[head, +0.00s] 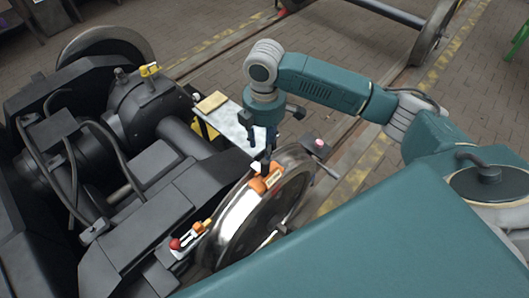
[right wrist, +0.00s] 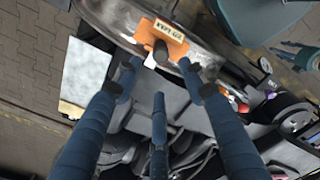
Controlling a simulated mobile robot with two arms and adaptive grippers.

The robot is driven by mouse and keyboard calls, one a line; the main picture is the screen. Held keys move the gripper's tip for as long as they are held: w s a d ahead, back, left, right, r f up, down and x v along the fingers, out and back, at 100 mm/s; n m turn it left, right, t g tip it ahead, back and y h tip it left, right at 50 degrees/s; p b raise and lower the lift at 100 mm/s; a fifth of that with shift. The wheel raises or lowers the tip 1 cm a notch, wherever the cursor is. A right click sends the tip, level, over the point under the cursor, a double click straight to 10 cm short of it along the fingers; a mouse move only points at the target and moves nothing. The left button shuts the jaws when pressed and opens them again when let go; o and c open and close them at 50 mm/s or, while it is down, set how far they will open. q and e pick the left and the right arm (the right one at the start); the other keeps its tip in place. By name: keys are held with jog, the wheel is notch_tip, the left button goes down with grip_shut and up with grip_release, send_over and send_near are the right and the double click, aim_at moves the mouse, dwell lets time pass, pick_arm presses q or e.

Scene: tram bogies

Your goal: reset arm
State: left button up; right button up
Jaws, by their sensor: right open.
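My right arm reaches in from the right over the bogie. My right gripper (head: 268,160) points down just above the top of the steel wheel (head: 240,212). In the right wrist view its three blue fingers (right wrist: 159,78) are spread, with nothing between them. An orange device (head: 262,184) with a pale label sits on the wheel rim beneath the gripper. It also shows in the right wrist view (right wrist: 173,40), just past the fingertips, with a dark round knob on it. I cannot tell whether a fingertip touches it. My left gripper is out of view.
The dark bogie frame (head: 130,185) fills the left side. A light metal plate (head: 236,128) with a tan block (head: 212,102) lies behind the wheel. A red-knobbed tool (head: 186,243) lies at the wheel's lower left.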

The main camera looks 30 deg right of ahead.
jog(key=shift+r, duration=0.85)
jog(key=shift+f, duration=0.1)
